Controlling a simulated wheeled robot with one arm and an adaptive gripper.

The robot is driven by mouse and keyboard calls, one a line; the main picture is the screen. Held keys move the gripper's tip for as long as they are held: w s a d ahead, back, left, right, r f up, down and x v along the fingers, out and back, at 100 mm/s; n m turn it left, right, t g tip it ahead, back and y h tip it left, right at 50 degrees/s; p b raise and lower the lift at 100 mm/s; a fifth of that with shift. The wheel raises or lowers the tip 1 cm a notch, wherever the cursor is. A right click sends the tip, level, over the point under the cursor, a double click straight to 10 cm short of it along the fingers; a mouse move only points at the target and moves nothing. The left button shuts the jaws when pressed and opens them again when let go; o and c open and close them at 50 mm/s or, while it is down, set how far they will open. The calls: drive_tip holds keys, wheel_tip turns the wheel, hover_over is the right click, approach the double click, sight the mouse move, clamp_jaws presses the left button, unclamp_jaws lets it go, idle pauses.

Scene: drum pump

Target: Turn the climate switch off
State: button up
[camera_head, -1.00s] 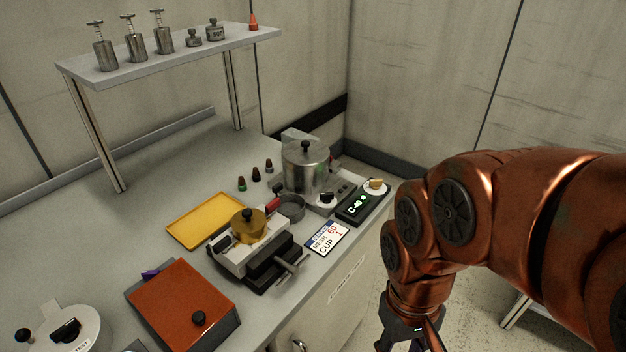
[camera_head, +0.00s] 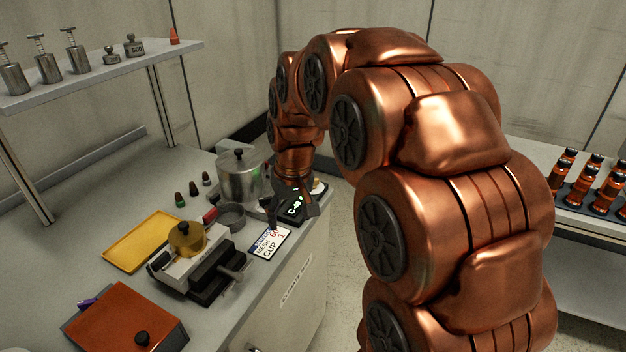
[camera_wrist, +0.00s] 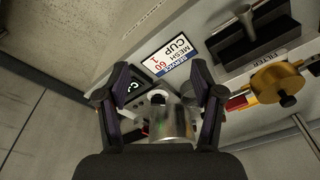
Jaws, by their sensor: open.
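A black box with a lit green display (camera_head: 295,204) stands near the bench's right edge. It looks like the climate unit, but its lettering is too small to read surely. A cream knob (camera_head: 318,187) sits at its far end, partly hidden by my gripper (camera_head: 292,212). My gripper is open and empty, pointing down over the box. In the wrist view, the display (camera_wrist: 133,87) shows beside the left finger of my gripper (camera_wrist: 158,70), and the cream knob cannot be made out. A black knob on a pale base (camera_wrist: 158,98) shows between the fingers, beside the metal pot.
The metal pot (camera_head: 240,178) stands just left of my gripper. A mesh cup label (camera_head: 270,243) lies nearer the front. A black-and-silver vise (camera_head: 205,268) with a brass cup (camera_head: 187,240), a yellow tray (camera_head: 140,240) and an orange-topped box (camera_head: 125,318) fill the bench's left.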

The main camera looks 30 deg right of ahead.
drive_tip(key=w+d+f+m+t+h, duration=0.1)
drive_tip(key=w+d+f+t, duration=0.25)
drive_tip(key=w+d, duration=1.5)
drive_tip(key=shift+g, duration=0.35)
drive_tip(key=shift+p+x, duration=0.4)
drive_tip(key=shift+x, duration=3.3)
drive_tip(key=shift+s+d+f, duration=0.1)
drive_tip(key=shift+s+d, duration=0.05)
drive_tip(key=shift+s, duration=0.05)
drive_tip(key=c, duration=1.1)
